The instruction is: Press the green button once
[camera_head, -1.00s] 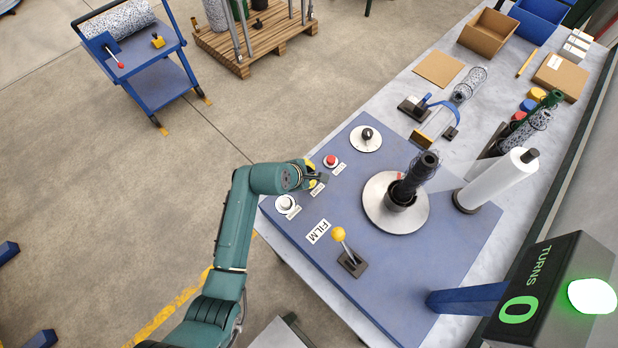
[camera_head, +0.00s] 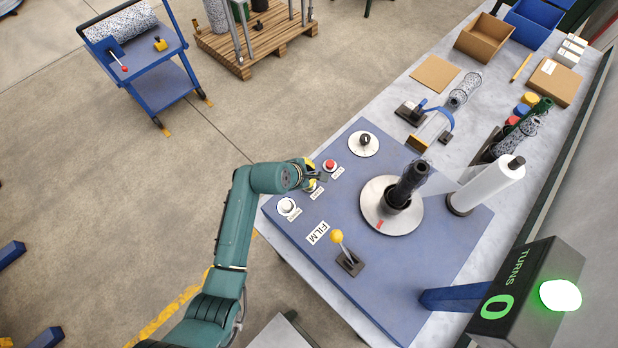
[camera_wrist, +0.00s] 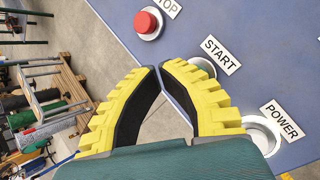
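My gripper (camera_head: 320,178) is over the left edge of the blue machine panel, between the red button and the white POWER button. In the wrist view its two yellow fingers (camera_wrist: 158,70) with black pads meet at the tips, with nothing seen between them. The START button's pale ring (camera_wrist: 204,64) shows beside the right finger, which hides most of it. No green button face is visible, so I cannot tell its colour or whether the finger touches it. The START label (camera_wrist: 221,54) is clear.
The red stop button (camera_wrist: 147,23) and POWER button (camera_wrist: 262,132) flank START. The panel also carries a black knob (camera_head: 364,141), a yellow-topped lever (camera_head: 338,238) and a turntable (camera_head: 378,214) with a dark post.

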